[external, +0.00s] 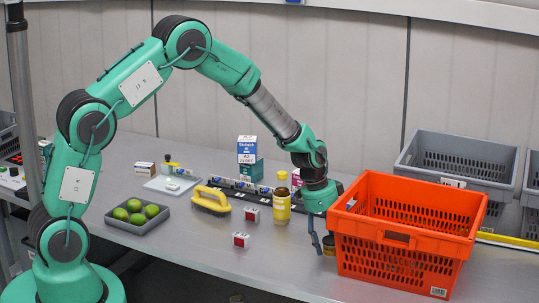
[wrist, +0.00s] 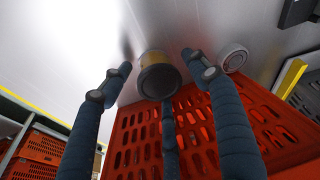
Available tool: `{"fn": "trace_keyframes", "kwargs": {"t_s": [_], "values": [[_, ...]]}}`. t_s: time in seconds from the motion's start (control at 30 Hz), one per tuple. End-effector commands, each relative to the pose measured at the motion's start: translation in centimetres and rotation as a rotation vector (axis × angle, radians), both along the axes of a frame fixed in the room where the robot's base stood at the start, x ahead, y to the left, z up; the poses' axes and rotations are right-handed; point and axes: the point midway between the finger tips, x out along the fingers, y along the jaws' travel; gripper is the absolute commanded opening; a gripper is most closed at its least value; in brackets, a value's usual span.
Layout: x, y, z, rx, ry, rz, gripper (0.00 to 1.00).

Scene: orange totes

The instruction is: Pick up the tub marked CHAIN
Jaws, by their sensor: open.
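A small round tub with a dark body and a yellowish band (wrist: 158,77) shows in the wrist view between the fingers of my gripper (wrist: 157,68). No lettering on it is legible, so I cannot confirm the CHAIN mark. In the external view a dark tub with a yellowish band (external: 329,245) stands on the table against the left side of the orange tote, partly hidden by a finger. My gripper (external: 321,238) points down beside the tote, its fingers open and spread around the tub. I cannot tell whether any finger touches it.
The orange tote (external: 385,255) stands close on the right. A white round object (wrist: 233,58) is near the right finger. Grey crates (external: 459,160) stand behind.

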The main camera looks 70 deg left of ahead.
Motion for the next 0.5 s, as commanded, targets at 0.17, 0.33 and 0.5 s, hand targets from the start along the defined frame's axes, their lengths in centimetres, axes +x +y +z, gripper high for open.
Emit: {"fn": "trace_keyframes", "kwargs": {"t_s": [0.17,0.33,0.5], "values": [[-0.02,0.0,0.01,0.0,0.0,0.0,0.51],[-0.01,0.0,0.01,0.0,0.0,0.0,0.17],[0.01,0.0,0.03,0.0,0.0,0.0,0.16]]}}
